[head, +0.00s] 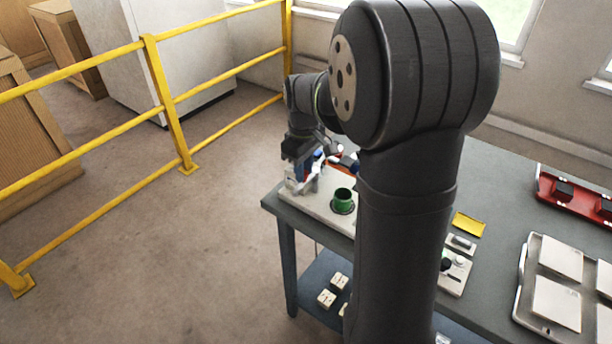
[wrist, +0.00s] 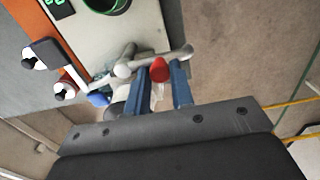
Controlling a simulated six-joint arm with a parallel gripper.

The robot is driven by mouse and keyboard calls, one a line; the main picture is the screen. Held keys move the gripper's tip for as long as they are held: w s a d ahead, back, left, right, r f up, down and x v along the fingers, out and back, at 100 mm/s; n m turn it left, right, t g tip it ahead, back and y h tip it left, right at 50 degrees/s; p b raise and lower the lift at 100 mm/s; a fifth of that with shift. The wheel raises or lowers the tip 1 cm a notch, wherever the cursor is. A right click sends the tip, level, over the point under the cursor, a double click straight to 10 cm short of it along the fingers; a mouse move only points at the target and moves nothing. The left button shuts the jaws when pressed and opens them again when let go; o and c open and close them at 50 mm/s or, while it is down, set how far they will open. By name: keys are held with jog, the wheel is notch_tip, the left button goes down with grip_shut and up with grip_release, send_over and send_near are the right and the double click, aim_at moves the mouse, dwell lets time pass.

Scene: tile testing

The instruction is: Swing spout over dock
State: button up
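My gripper (head: 303,172) is over the left end of a white board on the table, pointing down. In the wrist view, its two blue fingers (wrist: 162,72) are apart. A red tip (wrist: 160,67) shows between the fingertips; I cannot tell whether they press on it. The pale grey spout (wrist: 180,54) lies across just beyond the fingertips, with a rounded joint at its left end. A green cup-like ring (head: 343,200), perhaps the dock, stands on the board apart from the spout, and is partly cut off in the wrist view (wrist: 106,3).
A yellow plate (head: 469,224), a small panel (head: 455,272) and a tray (head: 524,275) of white tiles are on the table's right. A yellow railing (head: 164,100) stands left.

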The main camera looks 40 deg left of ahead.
jog(key=shift+d, duration=0.15)
jog(key=shift+w+d, duration=0.1)
jog(key=shift+d, duration=0.45)
dwell(0.3)
